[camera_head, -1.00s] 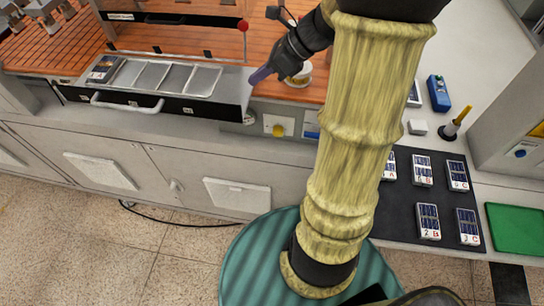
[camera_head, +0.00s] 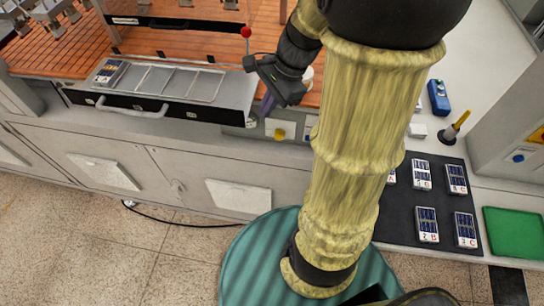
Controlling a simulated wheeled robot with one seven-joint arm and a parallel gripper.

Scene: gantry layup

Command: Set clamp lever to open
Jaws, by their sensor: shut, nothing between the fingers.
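A lever with a red ball knob (camera_head: 246,32) stands up at the back edge of the drawer unit, by the wooden-slatted bench; it looks like the clamp lever, but its mount is hard to make out. My gripper (camera_head: 267,106) is shut and empty. The gripper's dark body hides part of the bench edge behind. A yellow knob (camera_head: 279,134) on a pale plate sits on the bench front, just below the fingertips.
A grey drawer (camera_head: 160,108) with shallow compartments and a bar handle stands left of my gripper. At right are a dark mat (camera_head: 391,228) with several labelled cell packs, a green tray (camera_head: 513,232), a blue device (camera_head: 438,96) and a yellow-handled tool (camera_head: 455,127).

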